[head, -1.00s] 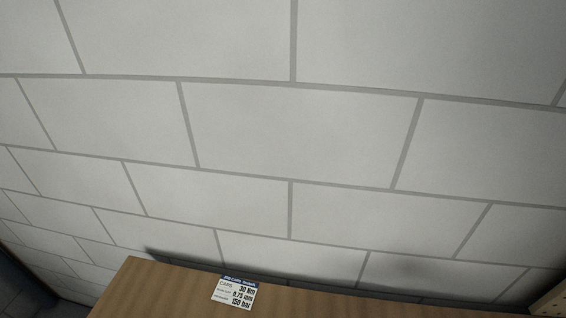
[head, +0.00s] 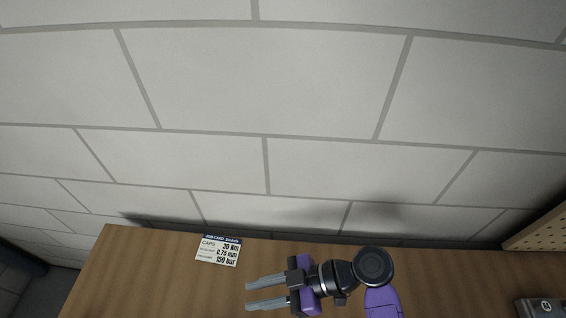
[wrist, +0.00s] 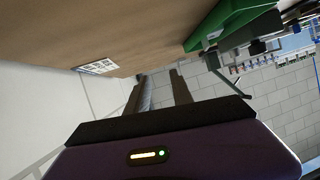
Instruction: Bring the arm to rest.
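My gripper (head: 250,295) shows at the bottom of the head view, above the wooden bench (head: 140,262), with its two grey fingers pointing left. The fingers are apart, with nothing between them. The purple and black wrist and part of my arm show to the right of the fingers. In the wrist view, the two fingers (wrist: 159,82) stand apart and empty in front of the purple housing. The rest of my arm is outside the head view.
A printed label (head: 219,250) lies on the bench near its back left. A pale block wall (head: 260,85) stands behind. A pegboard (head: 540,228) and a grey device (head: 540,306) are at right. The wrist view shows a green object (wrist: 228,22) near the bench edge.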

